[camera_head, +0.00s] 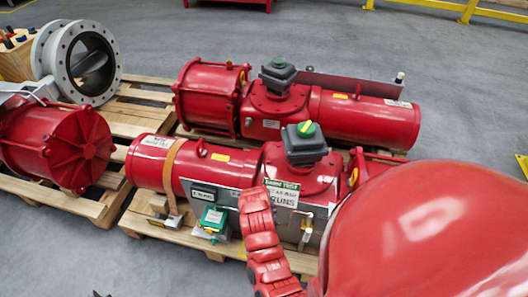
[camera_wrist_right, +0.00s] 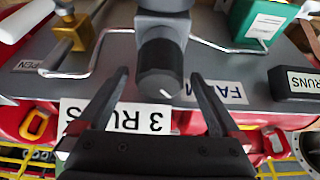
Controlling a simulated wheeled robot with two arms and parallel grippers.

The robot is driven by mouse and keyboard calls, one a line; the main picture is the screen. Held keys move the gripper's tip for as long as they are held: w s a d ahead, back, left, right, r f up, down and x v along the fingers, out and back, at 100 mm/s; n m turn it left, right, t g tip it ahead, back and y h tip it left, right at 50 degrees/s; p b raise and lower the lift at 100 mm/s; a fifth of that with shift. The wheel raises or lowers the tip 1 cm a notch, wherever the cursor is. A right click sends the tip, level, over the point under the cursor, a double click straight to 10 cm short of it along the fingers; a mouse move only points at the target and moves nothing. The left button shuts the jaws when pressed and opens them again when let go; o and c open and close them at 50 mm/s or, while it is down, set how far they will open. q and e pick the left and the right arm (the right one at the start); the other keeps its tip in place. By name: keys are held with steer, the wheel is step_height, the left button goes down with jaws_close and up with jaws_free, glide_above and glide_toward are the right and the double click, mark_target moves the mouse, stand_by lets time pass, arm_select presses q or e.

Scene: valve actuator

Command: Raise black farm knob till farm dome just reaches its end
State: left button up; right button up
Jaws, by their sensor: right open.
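In the right wrist view, the black knob (camera_wrist_right: 160,68), a dark cylinder with a white mark, sits on a grey valve body. A partly covered FARM label (camera_wrist_right: 228,92) is beside it. My right gripper (camera_wrist_right: 159,78) is open, with one finger on each side of the knob, not visibly closed on it. In the head view, a grey dome (camera_head: 304,147) with a green and yellow top stands on the front red actuator; I cannot confirm that it is the farm dome. The knob is not visible in the head view. My left gripper is not in view.
A brass fitting (camera_wrist_right: 72,32) and bent metal tubes (camera_wrist_right: 222,44) flank the knob. A green box (camera_head: 213,218) is fixed left along the panel. A second red actuator (camera_head: 360,116) lies behind on the wooden pallet (camera_head: 150,118). Large red shapes hide the lower right.

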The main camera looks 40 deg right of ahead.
steer(key=shift+x, duration=1.05)
steer(key=c, duration=1.3)
steer(key=b, duration=0.1)
steer(key=m+b, duration=0.1)
steer(key=b, duration=0.1)
steer(key=shift+w+f+m, duration=0.1)
steer(key=shift+f+m, duration=0.15)
steer(key=shift+m, duration=0.05)
steer(key=shift+r+m+g, duration=0.1)
steer(key=shift+m+g, duration=0.2)
steer(key=shift+r, duration=0.2)
